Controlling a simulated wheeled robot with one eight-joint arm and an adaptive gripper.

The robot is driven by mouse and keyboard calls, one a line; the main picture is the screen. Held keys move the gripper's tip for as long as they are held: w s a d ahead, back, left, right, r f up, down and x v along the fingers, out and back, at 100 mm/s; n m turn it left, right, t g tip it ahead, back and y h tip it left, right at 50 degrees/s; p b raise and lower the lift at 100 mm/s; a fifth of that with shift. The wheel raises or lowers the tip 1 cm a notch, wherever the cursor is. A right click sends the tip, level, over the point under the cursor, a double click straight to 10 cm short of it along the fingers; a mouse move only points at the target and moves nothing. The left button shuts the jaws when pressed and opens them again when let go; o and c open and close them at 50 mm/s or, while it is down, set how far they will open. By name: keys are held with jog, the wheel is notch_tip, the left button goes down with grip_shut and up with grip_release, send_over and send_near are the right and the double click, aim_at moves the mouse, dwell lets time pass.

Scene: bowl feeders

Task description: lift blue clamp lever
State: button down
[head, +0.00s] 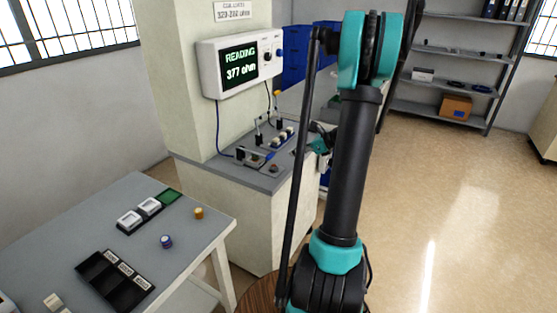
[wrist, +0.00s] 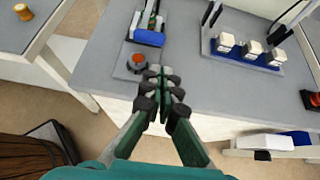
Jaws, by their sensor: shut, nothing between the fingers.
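My gripper (wrist: 162,76) is shut and empty, its fingertips over the front edge of the grey bench top in the wrist view. A blue handle-like piece (wrist: 149,38), which looks like the blue clamp lever, lies just beyond the fingertips and slightly left, apart from them. It sits by a green and white part at the top of the picture. An orange-red round button (wrist: 137,62) is just left of the fingertips. In the head view my gripper (head: 320,141) is at the bench's right side, partly behind my arm.
A blue fixture (wrist: 213,49) with several white blocks stands right of the lever. A red button (wrist: 312,99) is at the far right. In the head view a meter (head: 238,62) reads 377 ohm, and a side table (head: 110,205) holds trays and small spools. Open floor lies to the right.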

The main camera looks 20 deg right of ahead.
jog(key=shift+s+d+f+t, duration=0.1)
jog(key=shift+s+t, duration=0.2)
jog(key=shift+s, duration=0.4)
jog(key=x, duration=1)
